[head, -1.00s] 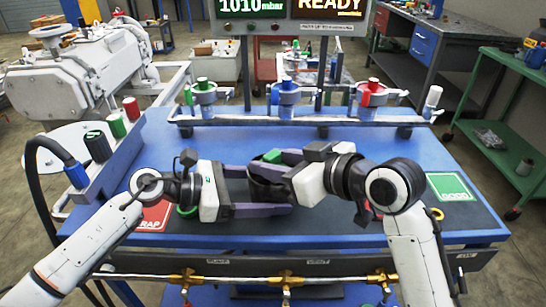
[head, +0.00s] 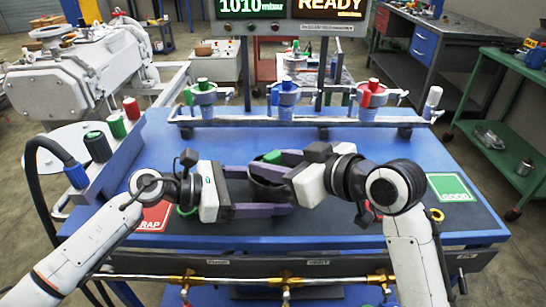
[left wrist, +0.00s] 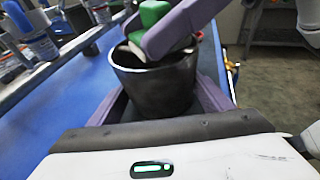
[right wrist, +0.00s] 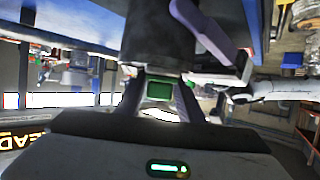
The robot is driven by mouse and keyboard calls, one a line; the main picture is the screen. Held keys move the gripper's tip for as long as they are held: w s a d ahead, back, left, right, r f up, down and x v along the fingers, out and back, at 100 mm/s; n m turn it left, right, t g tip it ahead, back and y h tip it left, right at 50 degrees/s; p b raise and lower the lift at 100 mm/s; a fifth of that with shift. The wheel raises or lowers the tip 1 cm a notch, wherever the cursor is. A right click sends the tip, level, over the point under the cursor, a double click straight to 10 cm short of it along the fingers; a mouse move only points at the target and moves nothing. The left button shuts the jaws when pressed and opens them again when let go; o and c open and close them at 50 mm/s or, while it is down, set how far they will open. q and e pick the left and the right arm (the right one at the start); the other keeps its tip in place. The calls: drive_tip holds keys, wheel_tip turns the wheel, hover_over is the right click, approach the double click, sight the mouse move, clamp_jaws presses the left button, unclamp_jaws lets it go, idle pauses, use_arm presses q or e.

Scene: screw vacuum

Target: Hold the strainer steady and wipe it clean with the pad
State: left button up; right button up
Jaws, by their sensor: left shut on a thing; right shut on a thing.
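The strainer is a dark, round cup (left wrist: 155,85), seen from the side in the left wrist view and over the middle of the blue table in the head view (head: 268,189). My left gripper (head: 270,190) is shut around it, with a purple finger on each side. The green pad (left wrist: 152,18) is at the strainer's open top, and it also shows in the head view (head: 272,156). My right gripper (right wrist: 158,88) is shut on the pad from above. The pad's lower part and the strainer's inside are mostly hidden.
A rail with several blue-bodied fittings (head: 290,95) runs along the table's back. A red scrap mat (head: 153,217) lies front left and a green good mat (head: 452,188) at right. Blue table surface (head: 400,150) is free at the right rear.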

drive_tip(key=shift+w, duration=1.2)
drive_tip(key=shift+s+r, duration=0.1)
drive_tip(key=shift+r, duration=4.05)
drive_tip(key=shift+d, duration=0.25)
